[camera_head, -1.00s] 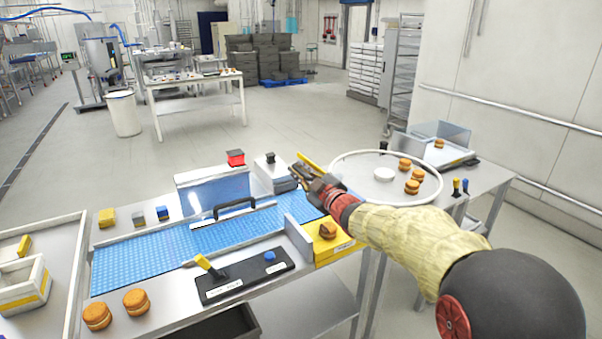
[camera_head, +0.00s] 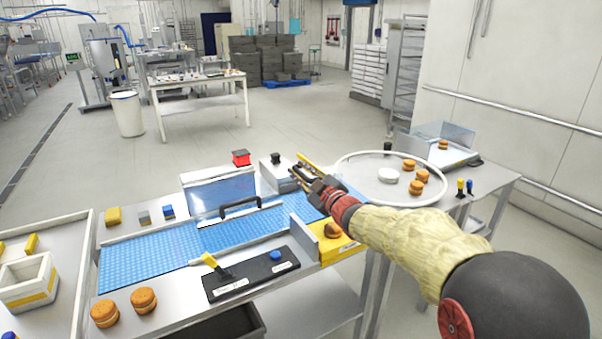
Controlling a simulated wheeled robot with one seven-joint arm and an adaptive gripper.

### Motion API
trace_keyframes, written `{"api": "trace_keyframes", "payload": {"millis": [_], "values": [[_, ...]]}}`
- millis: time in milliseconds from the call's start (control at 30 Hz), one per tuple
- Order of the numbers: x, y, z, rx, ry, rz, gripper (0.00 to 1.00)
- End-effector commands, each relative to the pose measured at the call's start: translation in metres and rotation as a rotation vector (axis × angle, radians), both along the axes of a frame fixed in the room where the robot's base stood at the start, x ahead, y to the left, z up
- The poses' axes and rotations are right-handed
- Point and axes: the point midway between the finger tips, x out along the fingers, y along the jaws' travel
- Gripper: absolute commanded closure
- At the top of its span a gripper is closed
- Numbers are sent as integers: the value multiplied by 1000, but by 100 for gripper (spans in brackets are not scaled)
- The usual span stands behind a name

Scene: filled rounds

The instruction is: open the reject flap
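A black panel (camera_head: 226,285) in front of the belt carries a yellow lever (camera_head: 211,261) and a blue knob (camera_head: 275,255). My gripper (camera_head: 303,172) is above the far right part of the belt, beyond the plate and apart from it.
A clear guard with a black handle (camera_head: 240,206) spans the belt. A grey box with a black knob (camera_head: 276,171) stands behind it, near my gripper. A round turntable (camera_head: 366,174) with several filled rounds is at right. Two filled rounds (camera_head: 143,299) sit at front left.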

Motion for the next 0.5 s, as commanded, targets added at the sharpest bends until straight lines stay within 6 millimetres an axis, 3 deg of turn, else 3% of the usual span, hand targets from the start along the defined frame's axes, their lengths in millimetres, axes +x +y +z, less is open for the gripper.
{"api": "trace_keyframes", "payload": {"millis": [500], "values": [[-7,-7,-2,-3,3,-3,70]]}}
